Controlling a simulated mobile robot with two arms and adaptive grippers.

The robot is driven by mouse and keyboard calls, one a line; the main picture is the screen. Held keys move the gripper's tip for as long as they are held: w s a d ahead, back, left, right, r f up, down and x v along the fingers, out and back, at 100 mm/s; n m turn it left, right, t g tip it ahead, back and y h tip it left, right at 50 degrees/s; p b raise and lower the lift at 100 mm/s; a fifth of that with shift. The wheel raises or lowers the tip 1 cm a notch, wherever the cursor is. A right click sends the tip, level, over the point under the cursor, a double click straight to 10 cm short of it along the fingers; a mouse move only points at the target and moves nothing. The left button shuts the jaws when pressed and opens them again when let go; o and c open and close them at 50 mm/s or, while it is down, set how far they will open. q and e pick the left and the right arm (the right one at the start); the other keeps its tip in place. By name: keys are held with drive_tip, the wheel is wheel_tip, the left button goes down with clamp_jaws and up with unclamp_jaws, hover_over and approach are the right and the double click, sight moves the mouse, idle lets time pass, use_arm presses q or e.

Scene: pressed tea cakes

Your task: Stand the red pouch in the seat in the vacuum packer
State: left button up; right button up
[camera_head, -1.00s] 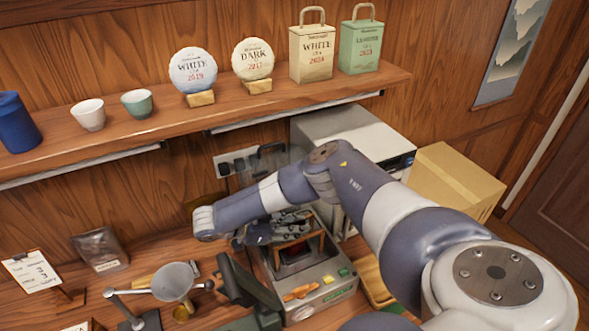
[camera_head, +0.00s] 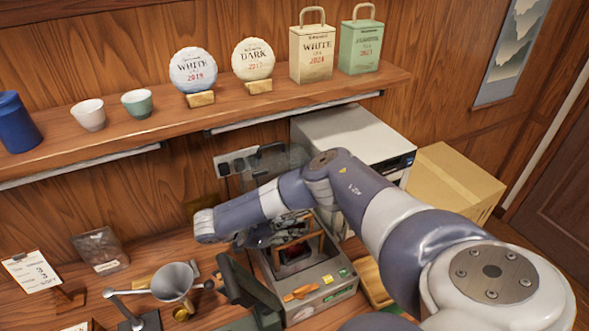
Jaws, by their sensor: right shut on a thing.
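The vacuum packer (camera_head: 328,297) is a grey machine on the counter, with its clear lid (camera_head: 262,166) raised at the back. A wooden frame stands in its open chamber. A dark red patch (camera_head: 297,255) shows inside that frame, partly in shadow; I take it for the red pouch, but its outline and the seat are mostly hidden. My right gripper (camera_head: 278,236) is over the chamber at the frame, pointing away from me and partly covered by my forearm. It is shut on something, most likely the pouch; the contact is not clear. My left gripper is out of view.
A dark lever press (camera_head: 245,285) stands close left of the packer, with a grey funnel (camera_head: 173,282) beyond it. A white appliance (camera_head: 345,128) and a cardboard box (camera_head: 452,183) stand at the back right. A shelf (camera_head: 225,106) with tea cakes, bags and cups runs above.

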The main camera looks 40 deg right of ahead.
idle(0.3)
drive_tip(key=o, duration=0.9)
drive_tip(key=v, duration=1.2)
drive_tip(key=shift+f, duration=0.1)
